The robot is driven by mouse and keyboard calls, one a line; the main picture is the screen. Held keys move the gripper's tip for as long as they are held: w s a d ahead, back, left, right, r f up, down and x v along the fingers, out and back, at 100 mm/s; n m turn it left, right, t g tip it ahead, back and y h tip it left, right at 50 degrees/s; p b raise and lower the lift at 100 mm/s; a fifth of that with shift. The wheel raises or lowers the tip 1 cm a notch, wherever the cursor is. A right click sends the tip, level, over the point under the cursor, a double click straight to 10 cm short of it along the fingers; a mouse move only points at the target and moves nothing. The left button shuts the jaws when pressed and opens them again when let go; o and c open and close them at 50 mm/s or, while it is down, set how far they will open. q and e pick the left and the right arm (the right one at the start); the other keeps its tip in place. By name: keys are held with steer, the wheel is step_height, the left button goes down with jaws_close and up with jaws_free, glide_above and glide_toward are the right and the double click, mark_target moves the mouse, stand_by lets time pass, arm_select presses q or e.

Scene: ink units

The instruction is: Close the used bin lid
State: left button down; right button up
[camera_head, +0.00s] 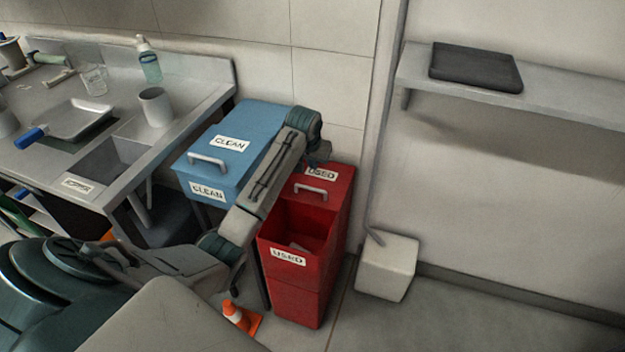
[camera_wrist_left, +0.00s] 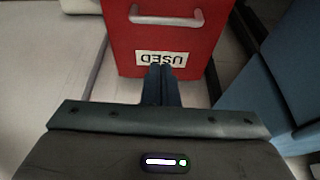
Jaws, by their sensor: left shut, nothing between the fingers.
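The red used bin (camera_head: 292,284) stands right of the blue bin, its front opening uncovered. Its red lid (camera_head: 328,197) is at the back part of the bin, with a grey handle (camera_head: 311,190) and a white USED label (camera_head: 321,174). My left gripper (camera_head: 319,160) is at the lid's far edge, beside that label, shut and empty. In the left wrist view, my shut fingers (camera_wrist_left: 160,67) overlap the edge of the label on the lid (camera_wrist_left: 200,42); whether they touch it I cannot tell. My right gripper is not in view.
The blue clean bin (camera_head: 240,135) stands close on the left, with my left arm passing over its right side. A white block (camera_head: 387,268) stands on the floor to the right. An orange cone (camera_head: 240,316) is in front. A wall shelf (camera_head: 550,95) is at upper right.

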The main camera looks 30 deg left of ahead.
arm_select(q)
steer(key=w+a+r, duration=0.1)
steer(key=w+r, duration=0.1)
glide_above(312, 193)
steer(key=w, duration=0.4)
steer(key=f, duration=1)
steer(key=shift+s+a, duration=0.15)
steer(key=shift+a, duration=0.25)
steer(key=s, duration=0.2)
steer(key=shift+s+d+f+p, duration=0.1)
steer(key=shift+s+d+p, duration=0.2)
steer(key=shift+s, duration=0.05)
steer(key=shift+s+d+f, duration=0.15)
steer(key=shift+s, duration=0.35)
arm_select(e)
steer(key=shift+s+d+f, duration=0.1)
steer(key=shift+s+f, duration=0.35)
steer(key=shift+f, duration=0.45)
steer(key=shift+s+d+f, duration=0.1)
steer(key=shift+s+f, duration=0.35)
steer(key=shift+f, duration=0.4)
